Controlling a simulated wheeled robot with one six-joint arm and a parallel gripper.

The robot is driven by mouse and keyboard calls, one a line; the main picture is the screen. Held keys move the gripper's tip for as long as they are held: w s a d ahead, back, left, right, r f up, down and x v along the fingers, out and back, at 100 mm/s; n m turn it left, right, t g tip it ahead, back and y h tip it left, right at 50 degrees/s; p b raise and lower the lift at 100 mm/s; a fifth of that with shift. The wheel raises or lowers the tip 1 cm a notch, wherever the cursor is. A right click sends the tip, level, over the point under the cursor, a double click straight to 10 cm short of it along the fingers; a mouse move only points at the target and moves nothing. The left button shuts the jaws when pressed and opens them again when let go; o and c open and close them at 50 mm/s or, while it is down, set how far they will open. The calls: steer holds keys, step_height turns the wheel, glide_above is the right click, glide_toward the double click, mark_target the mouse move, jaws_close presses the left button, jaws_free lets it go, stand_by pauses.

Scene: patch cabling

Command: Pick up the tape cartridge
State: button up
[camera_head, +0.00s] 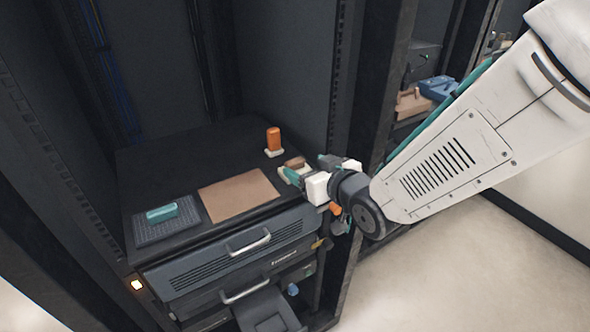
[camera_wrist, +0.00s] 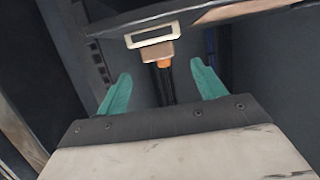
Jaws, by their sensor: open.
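A small brown block (camera_head: 295,163) at the right edge of the black equipment top appears to be the tape cartridge; no label is readable. In the wrist view the brown block (camera_wrist: 155,51) shows beside a cream rectangular frame (camera_wrist: 153,37), beyond my fingertips and roughly between their lines. My gripper (camera_head: 308,168) has teal fingers and is at the right edge of the top, close to the block. In the wrist view my gripper (camera_wrist: 161,72) is open, with nothing between the fingers. The gripper partly hides the block in the head view.
An orange upright piece (camera_head: 273,140) on a cream base stands just behind. A brown mat (camera_head: 239,194) lies mid-top, and a teal block (camera_head: 162,212) sits on a grey ribbed mat (camera_head: 150,232) at left. A dark rack post (camera_head: 338,90) stands close behind my gripper.

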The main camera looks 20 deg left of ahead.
mark_target(294, 159)
steer(key=x, duration=0.5)
steer(key=shift+d, duration=0.1)
steer(key=c, duration=1.1)
steer(key=shift+c, duration=0.2)
steer(key=shift+r, duration=0.1)
